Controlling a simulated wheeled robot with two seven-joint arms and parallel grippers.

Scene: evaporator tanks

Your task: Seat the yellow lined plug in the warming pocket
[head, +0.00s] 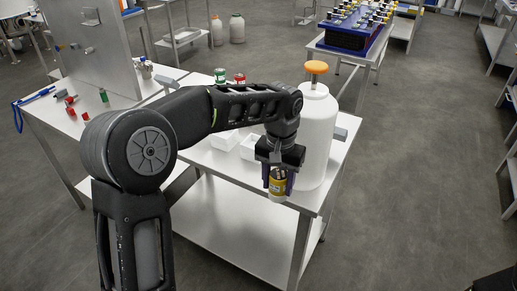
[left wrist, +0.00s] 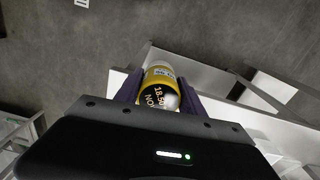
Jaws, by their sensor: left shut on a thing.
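The yellow plug (head: 278,185) has a dark-and-yellow top and a pale lower end in the head view. It is between the fingers of my left gripper (head: 277,180), which is shut on it near the front edge of the white table. In the left wrist view, the yellow plug (left wrist: 160,88) sits between the purple fingers of my left gripper (left wrist: 160,100), with black printing on yellow and a dark end with pale lettering. I cannot make out which thing is the warming pocket. My right gripper is not in view.
A white tank (head: 316,135) with an orange knob (head: 316,67) stands right beside the left gripper. White open boxes (head: 251,148) lie behind the gripper, partly hidden by my arm. Green and red cans (head: 220,75) stand farther back. A blue rack (head: 347,37) holds several capped items on another table.

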